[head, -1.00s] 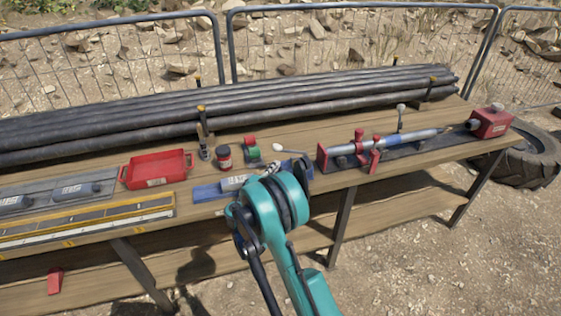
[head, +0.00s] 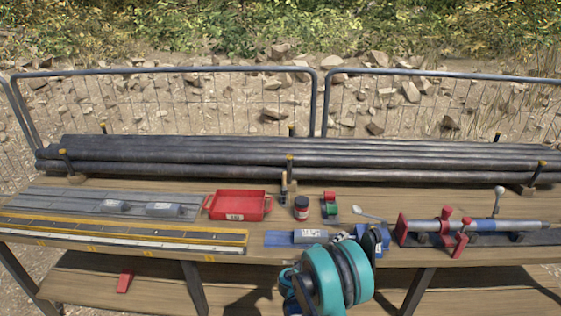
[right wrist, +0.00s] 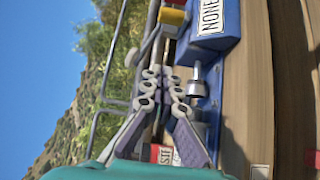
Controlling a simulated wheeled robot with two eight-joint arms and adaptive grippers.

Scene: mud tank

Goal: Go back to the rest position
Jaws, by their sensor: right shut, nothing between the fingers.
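My right arm comes up from the bottom middle of the head view, its teal joint in front of the bench (head: 480,275). My right gripper (head: 343,237) is mostly hidden behind that joint, near a blue block. In the right wrist view, the fingers of my right gripper (right wrist: 163,80) meet at their tips, shut and empty. My left gripper is not in view.
A red tray (head: 237,206), a dark jar (head: 301,208) and a green-red item (head: 330,206) stand on the bench. A red clamp rig (head: 460,235) is at the right. Long pipes (head: 300,155) lie along the back between posts. A fence stands behind.

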